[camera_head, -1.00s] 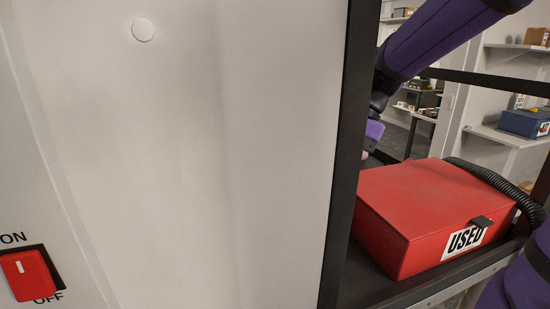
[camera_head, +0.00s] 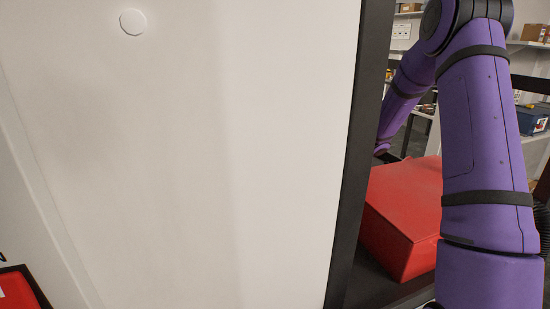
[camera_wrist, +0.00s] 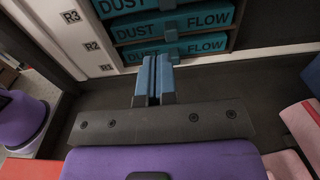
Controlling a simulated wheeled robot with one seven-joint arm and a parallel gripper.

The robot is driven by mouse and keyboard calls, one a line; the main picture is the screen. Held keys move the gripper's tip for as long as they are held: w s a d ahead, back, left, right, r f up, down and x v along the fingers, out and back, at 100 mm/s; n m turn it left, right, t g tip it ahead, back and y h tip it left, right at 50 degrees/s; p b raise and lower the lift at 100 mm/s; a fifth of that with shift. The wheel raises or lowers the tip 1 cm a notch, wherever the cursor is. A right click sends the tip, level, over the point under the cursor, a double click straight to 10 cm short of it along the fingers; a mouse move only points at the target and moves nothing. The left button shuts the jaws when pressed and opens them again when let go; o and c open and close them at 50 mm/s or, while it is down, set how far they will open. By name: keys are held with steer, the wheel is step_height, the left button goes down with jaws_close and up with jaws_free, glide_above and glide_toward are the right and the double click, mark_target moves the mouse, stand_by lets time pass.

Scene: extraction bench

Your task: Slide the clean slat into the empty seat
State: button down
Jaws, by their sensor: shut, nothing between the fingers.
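In the wrist view my gripper (camera_wrist: 153,82) is shut and empty, with its blue fingers together. Beyond it stands a rack of teal slats marked DUST FLOW; a middle slat (camera_wrist: 135,33) and a lower slat (camera_wrist: 205,46) show, with part of another at the top edge. The fingertips overlap the lower slats in the picture; I cannot tell whether they touch. I cannot make out an empty seat or tell which slat is the clean one. The head view does not show the gripper.
A dark bench top (camera_wrist: 235,85) lies before the rack. In the head view, a white panel (camera_head: 190,150), a black post (camera_head: 355,170) and a red box (camera_head: 400,215) stand near my arm.

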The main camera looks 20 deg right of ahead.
steer(key=a, duration=1.3)
steer(key=shift+w+a, duration=0.3)
steer(key=shift+a+f, duration=0.1)
steer(key=shift+a, duration=0.95)
steer(key=shift+d, duration=0.1)
